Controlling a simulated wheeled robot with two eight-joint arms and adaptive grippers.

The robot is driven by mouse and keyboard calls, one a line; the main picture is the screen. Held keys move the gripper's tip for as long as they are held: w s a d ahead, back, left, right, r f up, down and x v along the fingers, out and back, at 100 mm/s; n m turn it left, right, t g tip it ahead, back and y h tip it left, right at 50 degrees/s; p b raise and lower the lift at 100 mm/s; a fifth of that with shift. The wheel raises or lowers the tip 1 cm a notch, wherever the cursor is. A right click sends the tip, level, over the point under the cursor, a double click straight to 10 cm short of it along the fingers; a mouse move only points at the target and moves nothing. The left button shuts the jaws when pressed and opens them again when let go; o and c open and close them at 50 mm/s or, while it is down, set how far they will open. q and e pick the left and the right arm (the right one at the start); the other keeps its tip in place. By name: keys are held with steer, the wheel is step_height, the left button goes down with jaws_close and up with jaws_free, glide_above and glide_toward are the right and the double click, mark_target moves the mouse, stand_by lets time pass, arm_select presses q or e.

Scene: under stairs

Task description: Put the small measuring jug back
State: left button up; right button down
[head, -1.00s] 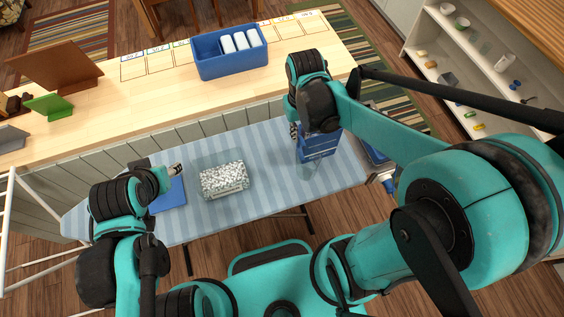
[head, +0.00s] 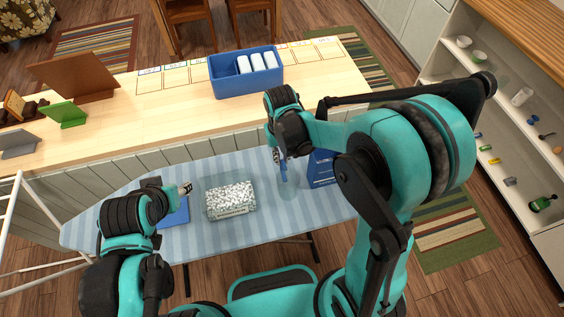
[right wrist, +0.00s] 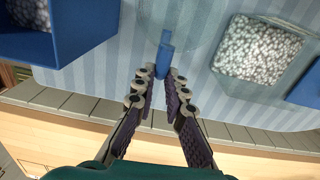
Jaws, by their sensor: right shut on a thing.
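The small measuring jug is clear and hard to make out against the striped cloth. In the head view its faint body (head: 289,190) shows below my right gripper (head: 281,152). In the right wrist view a blue upright piece, seemingly the jug's handle (right wrist: 164,52), stands between the fingertips of my right gripper (right wrist: 158,82), which is shut on it. I cannot tell whether the jug touches the board. My left gripper (head: 184,188) hangs over a flat blue thing (head: 176,213) at the board's left; its jaws are too small to read.
A clear tub (head: 231,212) of white pellets stands left of the jug on the ironing board (head: 262,219). A blue box (head: 322,170) is close on the right. A blue divided bin (head: 246,86) stands on the wooden counter (head: 190,115). Shelves (head: 500,130) are at right.

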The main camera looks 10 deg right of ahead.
mark_target(287, 181)
steer(key=shift+f+b, duration=0.3)
steer(key=shift+f, duration=1.35)
steer(key=shift+f, duration=0.15)
steer(key=c, duration=1.6)
jaws_free()
steer(key=shift+r, duration=0.2)
